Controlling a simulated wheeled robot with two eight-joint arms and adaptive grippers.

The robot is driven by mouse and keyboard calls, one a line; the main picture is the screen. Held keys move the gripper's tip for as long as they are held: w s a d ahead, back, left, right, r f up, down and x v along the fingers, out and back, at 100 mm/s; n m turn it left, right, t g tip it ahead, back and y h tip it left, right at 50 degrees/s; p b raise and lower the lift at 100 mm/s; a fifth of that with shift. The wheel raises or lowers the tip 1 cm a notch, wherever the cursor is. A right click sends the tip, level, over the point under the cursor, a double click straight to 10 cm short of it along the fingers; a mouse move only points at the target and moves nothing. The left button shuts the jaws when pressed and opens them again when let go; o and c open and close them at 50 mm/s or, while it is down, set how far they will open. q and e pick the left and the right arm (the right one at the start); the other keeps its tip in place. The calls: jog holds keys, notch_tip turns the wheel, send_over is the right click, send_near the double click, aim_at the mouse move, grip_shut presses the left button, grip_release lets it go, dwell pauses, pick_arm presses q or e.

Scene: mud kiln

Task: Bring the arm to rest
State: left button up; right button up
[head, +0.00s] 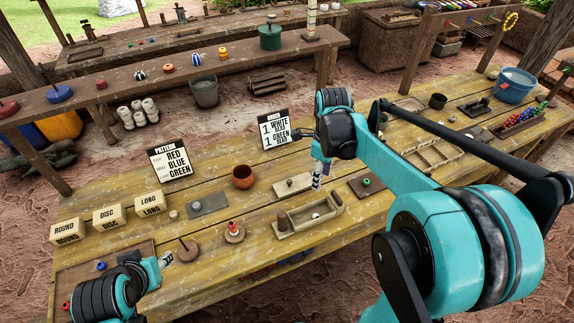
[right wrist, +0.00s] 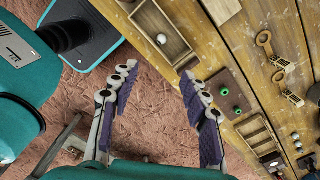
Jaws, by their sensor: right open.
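My right gripper (head: 317,180) comes down over the table, just above and behind the wooden tray in the head view. In the right wrist view my right gripper (right wrist: 150,80) has its two purple-padded fingers spread wide, with only the dirt floor between them. My left gripper (head: 166,260) shows small and partly at the lower left, near a round brown stand; its jaw opening is unclear. A wooden tray (head: 287,225) holds a white bead (head: 315,216); the white bead also shows in the right wrist view (right wrist: 162,38).
A brown bowl (head: 243,177) and an order card (head: 275,130) stand near the right gripper. A pattern card (head: 170,160) and labelled boxes (head: 108,216) stand at the left. A blue bucket (head: 515,86) and a colored bead rack (head: 522,118) sit at the far right.

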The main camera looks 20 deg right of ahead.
jog(key=s+a+n+t+b, duration=0.1)
jog(key=s+a+n+t, duration=0.2)
jog(key=n, duration=1.1)
jog(key=s+a+n+t+b, duration=0.1)
jog(key=s+a+n+t, duration=0.3)
jog(key=n, duration=0.9)
jog(key=shift+s+a+f+n, duration=0.4)
jog(key=shift+s+a, duration=1.35)
jog(key=shift+s, duration=0.35)
